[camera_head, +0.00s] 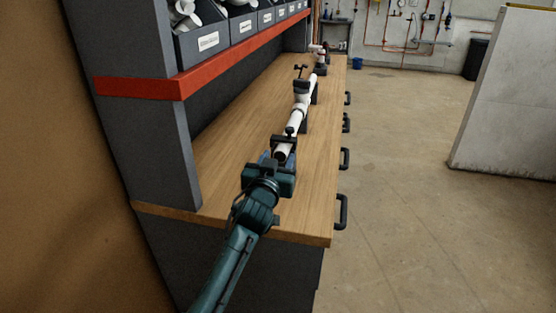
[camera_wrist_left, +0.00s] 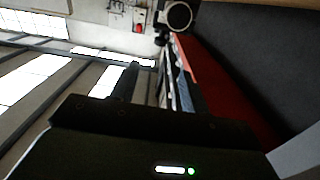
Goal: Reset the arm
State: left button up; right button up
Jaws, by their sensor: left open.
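My left arm reaches in from the bottom of the head view, and my left gripper (camera_head: 276,160) is over the near part of the wooden workbench (camera_head: 232,190). It is open, with nothing visible between its fingers. In the head view it lies just in front of the near end of a white pipe assembly (camera_head: 300,112), and I cannot tell whether they touch. In the left wrist view, the dark gripper body fills the bottom, and a round pipe end (camera_wrist_left: 179,15) shows at the top. My right gripper is not in view.
A grey shelf unit with a red edge (camera_head: 140,88) and labelled bins (camera_head: 208,42) stands along the bench's left side. Black drawer handles (camera_head: 342,211) stick out on the right. The concrete floor (camera_head: 420,220) is open there, up to a pale partition (camera_head: 508,100).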

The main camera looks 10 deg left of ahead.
pick_arm(q)
jog(key=shift+f, duration=0.1)
jog(key=shift+g, duration=0.8)
jog(key=s+f, duration=0.1)
jog(key=f, duration=0.1)
jog(key=s+f, duration=0.2)
jog(key=f, duration=0.1)
jog(key=s+a+f, duration=0.1)
jog(key=s+f, duration=0.1)
jog(key=f, duration=0.1)
jog(key=shift+s+a+f, duration=0.1)
jog(key=shift+s, duration=0.05)
jog(key=s+f+g, duration=0.2)
jog(key=s+f, duration=0.3)
jog(key=s, duration=0.4)
jog(key=s+a+f+m+g+h, duration=0.1)
jog(key=s+f+g, duration=0.1)
jog(key=s+f, duration=0.4)
jog(key=s+f+m+g+h, duration=0.1)
jog(key=s+f, duration=0.4)
jog(key=s, duration=0.9)
jog(key=shift+a+f+g, duration=0.2)
jog(key=shift+f+g, duration=0.1)
jog(key=shift+g, duration=0.1)
